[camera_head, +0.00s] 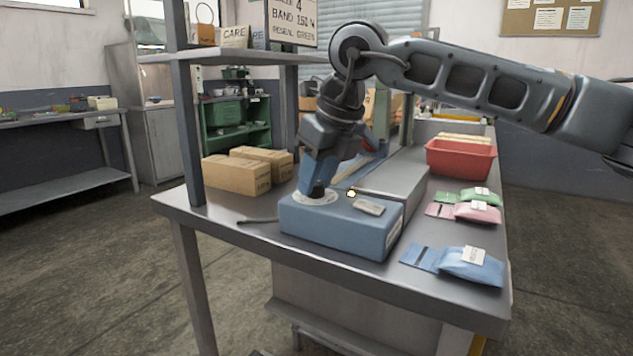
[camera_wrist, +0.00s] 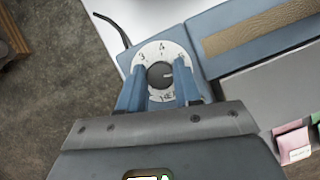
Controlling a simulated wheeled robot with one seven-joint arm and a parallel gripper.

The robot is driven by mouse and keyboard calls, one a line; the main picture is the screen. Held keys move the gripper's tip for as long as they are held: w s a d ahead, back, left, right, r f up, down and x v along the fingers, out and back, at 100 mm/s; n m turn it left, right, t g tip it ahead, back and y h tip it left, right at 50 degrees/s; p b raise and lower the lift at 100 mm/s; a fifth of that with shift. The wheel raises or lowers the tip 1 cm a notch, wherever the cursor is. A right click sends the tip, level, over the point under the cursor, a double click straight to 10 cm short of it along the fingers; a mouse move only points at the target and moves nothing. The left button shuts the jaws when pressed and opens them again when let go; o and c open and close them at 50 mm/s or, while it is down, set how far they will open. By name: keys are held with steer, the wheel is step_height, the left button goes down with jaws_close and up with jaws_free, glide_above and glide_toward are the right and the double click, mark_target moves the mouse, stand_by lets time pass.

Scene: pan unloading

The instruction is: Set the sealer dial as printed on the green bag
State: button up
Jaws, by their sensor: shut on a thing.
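The sealer (camera_head: 335,228) is a blue box on the metal bench, with a white round dial (camera_head: 301,197) on top. My gripper (camera_head: 318,190) points down over the dial, shut on its dark knob. In the wrist view, the dark knob (camera_wrist: 160,75) sits between my two blue fingers. The white dial face (camera_wrist: 148,53) shows a 3, a 4 and another numeral, with partly hidden lettering below. A small pale mark shows on the knob's right side. The green bag (camera_head: 449,197) lies at the right of the bench; its label print is too small to read.
A pink bag (camera_head: 478,213) and a blue bag (camera_head: 470,265) lie near the green one. A red bin (camera_head: 460,163) stands behind them. Cardboard boxes (camera_head: 237,175) stand left. A hanging sign (camera_head: 292,22) shows "4", "BAND 150" and "RESEAL GREEN". A small lamp (camera_head: 351,194) glows yellow.

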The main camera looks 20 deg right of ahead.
steer(key=n+y, duration=0.1)
steer(key=n, duration=0.1)
steer(key=n+g, duration=0.1)
steer(key=n, duration=0.2)
steer(key=shift+w+d+y, duration=0.1)
steer(key=shift+y, duration=0.3)
steer(key=shift+n, duration=0.4)
steer(key=o, duration=1)
steer(key=shift+o, duration=0.2)
steer(key=shift+r, duration=0.1)
steer(key=p+v, duration=0.1)
steer(key=v, duration=0.6)
steer(key=shift+r, duration=0.3)
steer(key=shift+d, duration=0.15)
